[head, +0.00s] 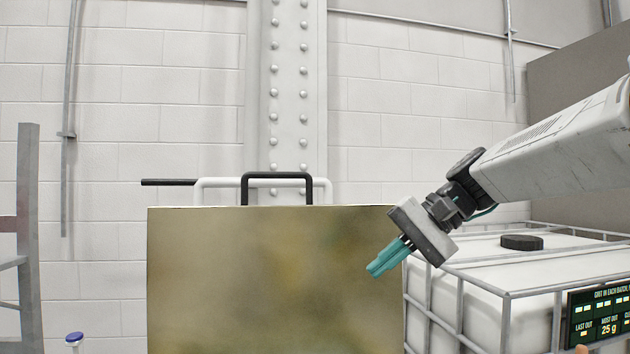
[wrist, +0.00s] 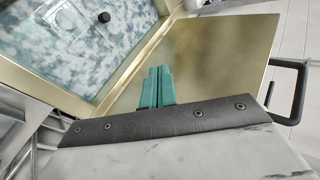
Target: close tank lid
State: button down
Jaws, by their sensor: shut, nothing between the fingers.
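The tank lid (head: 260,280) is a flat brass-coloured panel standing upright in the head view, with a black handle (head: 277,177) on its top edge. In the wrist view the lid (wrist: 225,60) lies to the right of the tank's brass-rimmed opening (wrist: 122,72), and the handle (wrist: 288,92) is at its far right edge. Mottled blue-white material shows inside the opening. My gripper (head: 378,268) is shut and empty, in front of the lid's right edge in the head view. In the wrist view its teal fingers (wrist: 156,85) overlap the lid near the rim; contact cannot be told.
A caged white container (head: 470,270) with a black cap (head: 521,242) stands at the right, beside a dark display (head: 600,316). A white bar and a dark rod (head: 168,182) show behind the lid's top. A grey post (head: 28,230) stands at the left.

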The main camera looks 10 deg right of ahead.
jog(key=w+d+r+t+y, duration=0.2)
jog(key=w+d+r+y, duration=0.2)
jog(key=w+d+r, duration=0.4)
jog(key=w+d+r+t+y, duration=0.2)
jog(key=w+d+r+y, duration=0.15)
jog(key=w+r, duration=0.45)
jog(key=shift+m, duration=0.4)
jog(key=shift+s+a+f+x, duration=0.15)
jog(key=shift+s+f+x, duration=0.25)
jog(key=shift+x, duration=2.75)
jog(key=shift+s+a+f+x, duration=0.2)
jog(key=shift+f+x, duration=0.3)
jog(key=shift+x, duration=2.6)
jog(key=shift+s+a+f+x, duration=0.1)
jog(key=shift+s+f+x, duration=0.35)
jog(key=shift+x, duration=2.7)
